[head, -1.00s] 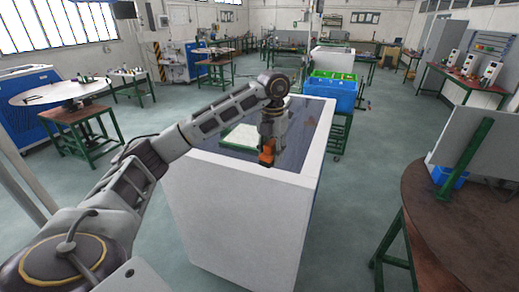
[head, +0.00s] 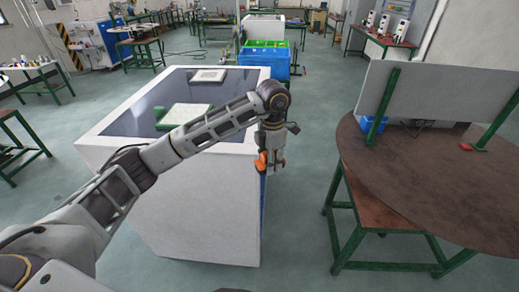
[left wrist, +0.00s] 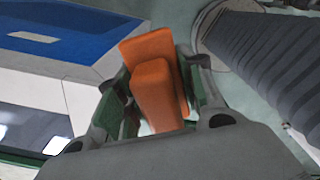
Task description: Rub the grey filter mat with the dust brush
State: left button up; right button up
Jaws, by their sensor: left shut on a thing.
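My left gripper (head: 270,168) hangs fingers down beside the upper right edge of the white cabinet (head: 203,215). It is shut on an orange block-shaped thing (head: 261,160), which I take to be the dust brush. In the left wrist view the orange thing (left wrist: 158,90) sits between the finger pads of the gripper (left wrist: 160,100); no bristles can be made out. A pale flat square piece (head: 187,115) with green beside it lies on the cabinet's dark top. It may be the filter mat, but I cannot tell. My right gripper is not in view.
Another pale framed square (head: 208,76) lies farther back on the cabinet top. A blue crate (head: 264,62) stands behind the cabinet. A round brown table (head: 440,175) with an upright grey panel (head: 425,95) stands to the right. Open floor (head: 300,225) lies between.

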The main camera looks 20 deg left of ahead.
pick_arm(q)
jog(key=s+d+f+m, duration=0.2)
jog(key=s+f+m, duration=0.2)
jog(key=f+m, duration=0.7)
jog(key=s+d+f+m, duration=0.2)
jog(key=s+f+m, duration=0.1)
jog(key=f+m, duration=0.85)
jog(key=s+a+f+m+b, duration=0.3)
jog(key=a+f+m+b, duration=0.1)
jog(key=a+f, duration=0.7)
notch_tip(320, 180, down, 2)
jog(key=shift+s+a, duration=0.2)
jog(key=shift+s, duration=0.05)
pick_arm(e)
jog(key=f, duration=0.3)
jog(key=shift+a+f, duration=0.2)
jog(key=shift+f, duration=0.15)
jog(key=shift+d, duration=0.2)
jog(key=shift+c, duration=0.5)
pick_arm(q)
jog(key=shift+s+a, duration=0.1)
jog(key=shift+a, duration=0.05)
